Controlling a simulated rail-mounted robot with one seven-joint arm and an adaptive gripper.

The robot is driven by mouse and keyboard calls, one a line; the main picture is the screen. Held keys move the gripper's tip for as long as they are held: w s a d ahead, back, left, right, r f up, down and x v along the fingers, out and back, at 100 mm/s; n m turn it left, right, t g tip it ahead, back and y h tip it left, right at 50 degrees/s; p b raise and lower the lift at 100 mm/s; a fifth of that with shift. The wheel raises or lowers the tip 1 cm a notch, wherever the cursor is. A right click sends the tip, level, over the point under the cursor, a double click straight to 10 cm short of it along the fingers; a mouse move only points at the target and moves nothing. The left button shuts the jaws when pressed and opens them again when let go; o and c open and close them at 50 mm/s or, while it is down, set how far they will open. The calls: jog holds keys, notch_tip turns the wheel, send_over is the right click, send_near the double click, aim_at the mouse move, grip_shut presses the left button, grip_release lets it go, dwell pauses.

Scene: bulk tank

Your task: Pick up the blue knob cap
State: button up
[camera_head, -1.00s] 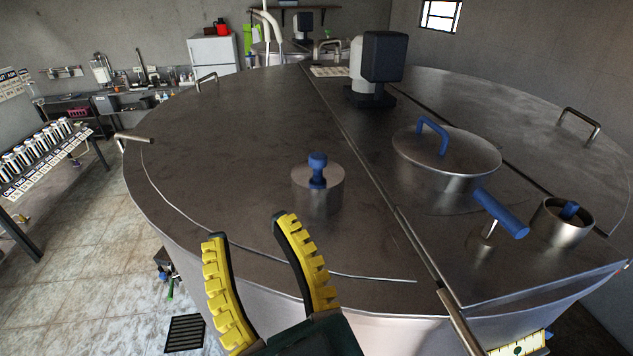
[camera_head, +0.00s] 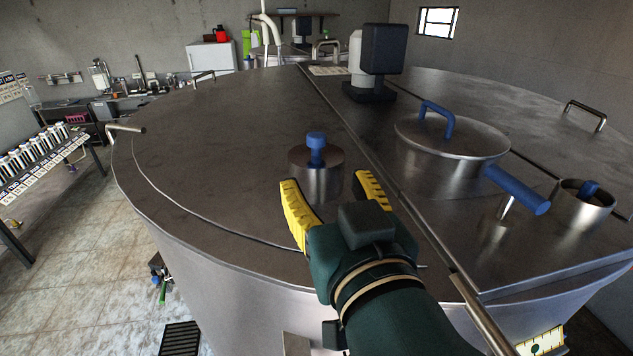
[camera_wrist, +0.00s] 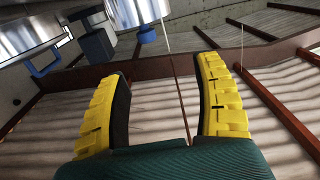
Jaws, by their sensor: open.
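The blue knob cap (camera_head: 316,148) is a short steel cylinder with a blue knob on top. It stands upright on the steel tank lid (camera_head: 230,130), left of the long seam. In the wrist view the picture is upside down, and the blue knob (camera_wrist: 147,35) shows near the top with its steel body above it. My gripper (camera_head: 327,183) has yellow ribbed fingers, open and empty, just in front of the cap in the head view. The fingers (camera_wrist: 163,75) stand wide apart in the wrist view. I see no contact with the cap, whose lower front is partly near the fingers.
Right of the seam stand a round lid with a blue handle (camera_head: 452,140), a blue bar handle (camera_head: 518,190) and a steel cup with a blue piece inside (camera_head: 580,210). A black and white unit (camera_head: 375,65) stands behind. The lid's left side is clear.

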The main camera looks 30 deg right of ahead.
aim_at(317, 135)
jog(key=shift+h, duration=0.4)
jog(key=p+x, duration=0.2)
jog(key=x, duration=0.3)
jog(key=d+p+x, duration=0.1)
jog(key=p+x, duration=0.2)
jog(key=x, duration=0.2)
jog(key=p+x, duration=0.2)
jog(key=x, duration=0.3)
jog(key=shift+s+d+r, duration=0.1)
jog(key=shift+s+d, duration=0.1)
jog(key=shift+d, duration=0.15)
jog(key=shift+w+d, duration=0.1)
jog(key=shift+w, duration=0.15)
grip_shut()
